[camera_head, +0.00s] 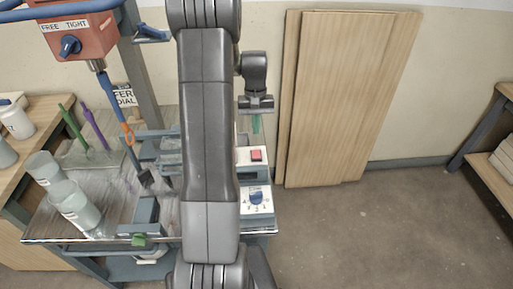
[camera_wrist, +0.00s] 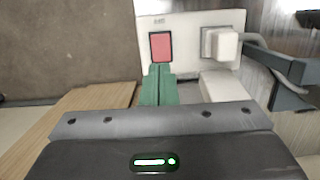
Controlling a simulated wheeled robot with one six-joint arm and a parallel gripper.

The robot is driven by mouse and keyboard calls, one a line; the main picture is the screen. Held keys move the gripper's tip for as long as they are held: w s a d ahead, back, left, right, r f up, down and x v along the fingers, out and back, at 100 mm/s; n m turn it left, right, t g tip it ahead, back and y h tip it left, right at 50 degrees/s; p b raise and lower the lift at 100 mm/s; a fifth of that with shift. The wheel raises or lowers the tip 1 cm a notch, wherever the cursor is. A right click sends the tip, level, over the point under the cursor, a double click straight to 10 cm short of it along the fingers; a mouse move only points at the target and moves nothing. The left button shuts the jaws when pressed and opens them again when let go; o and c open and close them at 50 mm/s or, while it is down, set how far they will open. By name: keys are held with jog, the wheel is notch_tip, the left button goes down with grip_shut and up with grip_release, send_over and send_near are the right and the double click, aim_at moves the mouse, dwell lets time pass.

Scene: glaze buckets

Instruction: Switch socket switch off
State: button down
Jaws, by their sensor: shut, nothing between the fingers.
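The socket is a white panel (camera_wrist: 187,24) with a red rocker switch (camera_wrist: 161,46) and a white plug (camera_wrist: 221,44) beside it in the wrist view. The red switch also shows on the bench in the head view (camera_head: 256,155). My gripper (camera_wrist: 159,70) has its green fingers shut together, with nothing between them. The fingertips are at the lower edge of the red switch in the wrist view; whether they touch it I cannot tell. In the head view my gripper (camera_head: 256,125) is just behind the switch. The switch's tilt is too small to read.
A dial box with a blue knob (camera_head: 256,196) stands in front of the socket. A stirrer with an orange head (camera_head: 80,36), bottles (camera_head: 76,208) and tools occupy the bench's left. Wooden boards (camera_head: 347,95) lean on the wall. The floor at right is clear.

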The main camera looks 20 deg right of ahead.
aim_at(256, 155)
jog(key=f, duration=0.3)
jog(key=s+f, duration=0.1)
jog(key=f, duration=0.4)
jog(key=shift+s+a+f+p, duration=0.2)
jog(key=shift+s+f+p, duration=0.1)
jog(key=shift+f, duration=0.1)
jog(key=shift+f, duration=0.1)
jog(key=b, duration=0.1)
jog(key=f+t+b, duration=0.1)
jog(key=b, duration=0.1)
jog(key=shift+s+a, duration=0.1)
jog(key=shift+s, duration=0.2)
jog(key=shift+s+r+t, duration=0.1)
jog(key=shift+r+t, duration=0.1)
jog(key=shift+t, duration=0.1)
jog(key=shift+f, duration=0.1)
